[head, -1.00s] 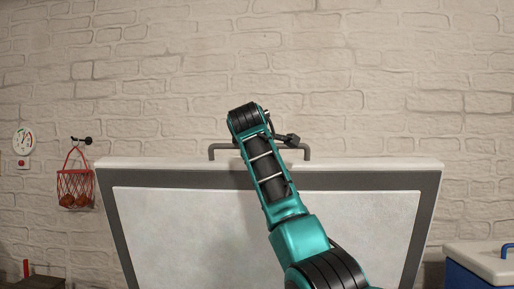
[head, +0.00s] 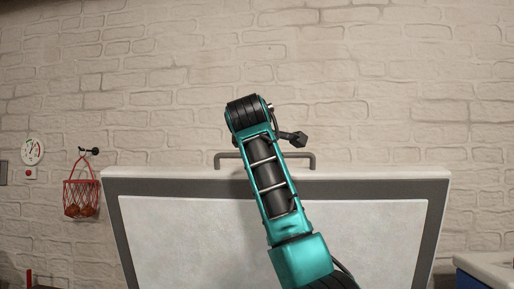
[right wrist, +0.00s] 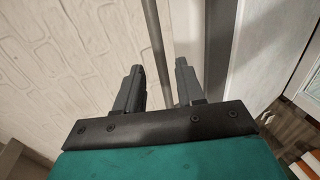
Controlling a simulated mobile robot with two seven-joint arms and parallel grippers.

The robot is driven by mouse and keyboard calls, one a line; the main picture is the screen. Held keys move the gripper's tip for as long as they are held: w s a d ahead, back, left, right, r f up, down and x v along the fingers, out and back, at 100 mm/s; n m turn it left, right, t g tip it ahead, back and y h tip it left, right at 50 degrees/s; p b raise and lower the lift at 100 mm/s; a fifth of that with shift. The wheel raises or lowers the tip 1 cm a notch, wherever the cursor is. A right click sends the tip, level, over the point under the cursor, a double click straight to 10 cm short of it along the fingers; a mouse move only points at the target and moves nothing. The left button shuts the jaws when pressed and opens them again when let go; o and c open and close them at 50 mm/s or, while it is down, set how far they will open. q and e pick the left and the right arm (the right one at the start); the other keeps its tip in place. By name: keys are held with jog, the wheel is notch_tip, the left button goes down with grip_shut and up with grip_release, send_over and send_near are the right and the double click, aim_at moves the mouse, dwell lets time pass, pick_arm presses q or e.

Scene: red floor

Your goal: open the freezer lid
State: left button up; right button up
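The freezer lid (head: 190,245) stands raised in the head view, its pale inner panel and grey seal facing me. Its grey bar handle (head: 311,160) shows above the top edge. My right arm reaches up in front of the lid, and a dark part of the right gripper (head: 296,139) shows just above the handle. In the right wrist view, the two fingers of the right gripper (right wrist: 157,85) are apart. The grey bar (right wrist: 152,35) runs through the gap between them, with no clear contact. The freezer body is out of sight. My left gripper is in neither view.
A brick wall (head: 400,70) stands close behind the lid. A white-lidded blue box (head: 490,265) is at lower right.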

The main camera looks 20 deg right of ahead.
jog(key=v, duration=0.6)
jog(key=shift+s+a+b, duration=0.2)
jog(key=shift+s+b, duration=0.15)
jog(key=shift+b, duration=0.1)
jog(key=shift+r, duration=0.15)
